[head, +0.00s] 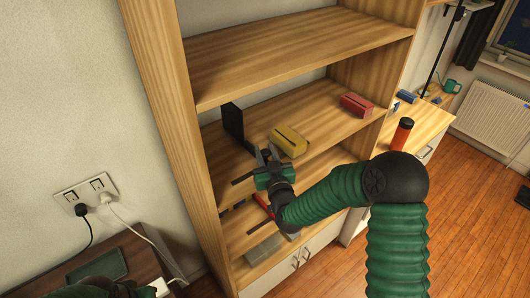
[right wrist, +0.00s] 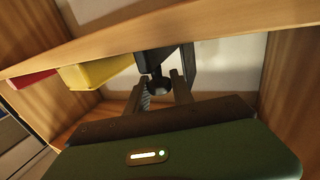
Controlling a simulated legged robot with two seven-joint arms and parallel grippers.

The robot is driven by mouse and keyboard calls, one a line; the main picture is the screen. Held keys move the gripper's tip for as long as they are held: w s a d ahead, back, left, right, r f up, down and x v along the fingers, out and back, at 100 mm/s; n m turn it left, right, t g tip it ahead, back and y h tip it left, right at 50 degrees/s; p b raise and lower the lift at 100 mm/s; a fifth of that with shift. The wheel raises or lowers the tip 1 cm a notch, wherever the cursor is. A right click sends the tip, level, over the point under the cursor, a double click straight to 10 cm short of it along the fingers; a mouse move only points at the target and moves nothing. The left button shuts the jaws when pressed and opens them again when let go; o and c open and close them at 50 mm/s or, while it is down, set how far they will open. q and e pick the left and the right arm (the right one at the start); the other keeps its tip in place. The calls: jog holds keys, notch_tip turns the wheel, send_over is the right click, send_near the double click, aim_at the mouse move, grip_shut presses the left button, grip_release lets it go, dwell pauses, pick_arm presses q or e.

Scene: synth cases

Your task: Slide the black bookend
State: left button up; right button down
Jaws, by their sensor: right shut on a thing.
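The black bookend (head: 233,122) stands upright at the left end of the middle shelf (head: 323,129) in the head view. My right gripper (head: 262,160) is at the front edge of that shelf, just in front of the bookend. In the right wrist view, which looks upside down, the bookend (right wrist: 189,60) shows beyond the fingers. My right gripper (right wrist: 157,92) is shut on a dark part between its fingertips, which looks like part of the bookend; the exact contact is hard to see. My left gripper (head: 124,288) is partly visible at the bottom left, its jaws unclear.
A yellow box (head: 288,141) lies right of the bookend, and a red box (head: 356,104) farther right, with free shelf between. The upper shelf (head: 300,50) is above. A grey block (head: 264,248) lies on the lower shelf. An orange cylinder (head: 402,134) stands beyond the bookcase.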

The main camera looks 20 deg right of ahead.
jog(key=shift+s+f, duration=0.1)
jog(key=shift+f, duration=0.15)
jog(key=s+a, duration=0.1)
jog(key=a, duration=0.1)
jog(key=s+a+b, duration=0.1)
jog(key=a, duration=0.2)
jog(key=s+a+b, duration=0.1)
jog(key=a, duration=0.2)
jog(key=shift+a, duration=0.25)
jog(key=shift+s+a, duration=0.1)
jog(key=shift+a, duration=0.05)
jog(key=c, duration=1.2)
grip_release()
jog(key=shift+d, duration=0.2)
jog(key=shift+c, duration=0.2)
jog(key=shift+o, duration=0.6)
jog(key=shift+d+r, duration=0.15)
